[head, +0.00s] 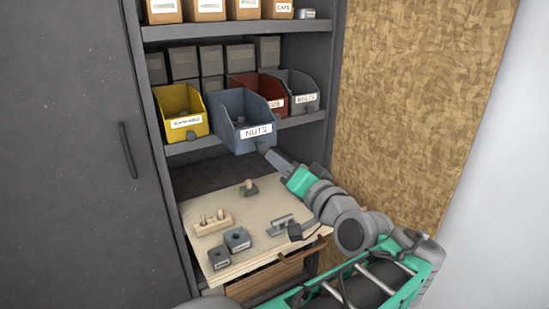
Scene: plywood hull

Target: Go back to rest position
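My gripper (270,153) is at the lower right of the blue bin labelled NUTS (240,142), in front of the shelf. Its grey tip overlaps the bin's lower front corner in the picture; I cannot tell whether they touch. The fingers are too small and too edge-on to show whether they are open or shut, and no held object shows. My arm reaches from the bottom right, bent at the elbow, over the right side of the pull-out wooden board (205,247).
Yellow (180,112), red (266,88) and grey (302,90) bins share the blue bin's shelf. The board carries a pegged wooden block (212,222), two grey blocks (237,239) and small parts. A dark cabinet door (75,150) stands left, a chipboard panel (420,100) right.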

